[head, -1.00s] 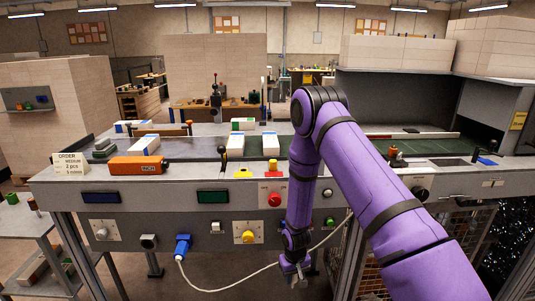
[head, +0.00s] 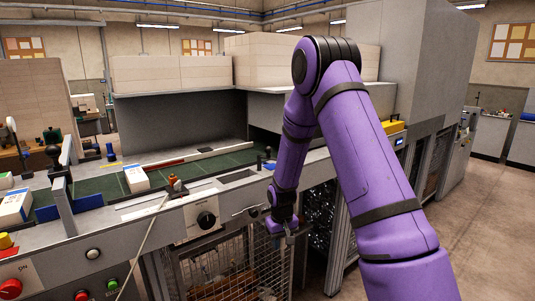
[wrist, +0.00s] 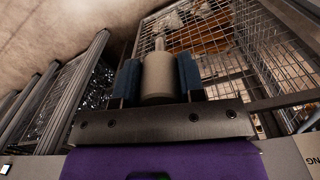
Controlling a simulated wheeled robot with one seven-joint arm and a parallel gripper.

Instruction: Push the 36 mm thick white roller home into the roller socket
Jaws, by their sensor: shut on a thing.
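My gripper (wrist: 158,84) is shut on the white roller (wrist: 158,76) in the wrist view. The roller is a pale cylinder between two blue pads, with a thinner pale shaft sticking out at its far end. In the head view my gripper (head: 289,235) hangs low in front of the machine, beside the wire mesh guard, and the roller cannot be made out there. I cannot pick out the roller socket in either view.
A wire mesh guard (head: 222,266) and the grey machine front stand close to my gripper. A black knob (head: 206,220) sticks out on a pale plate. A green conveyor bed (head: 200,167) carries a white ream (head: 136,178). Open floor (head: 480,225) lies to the right.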

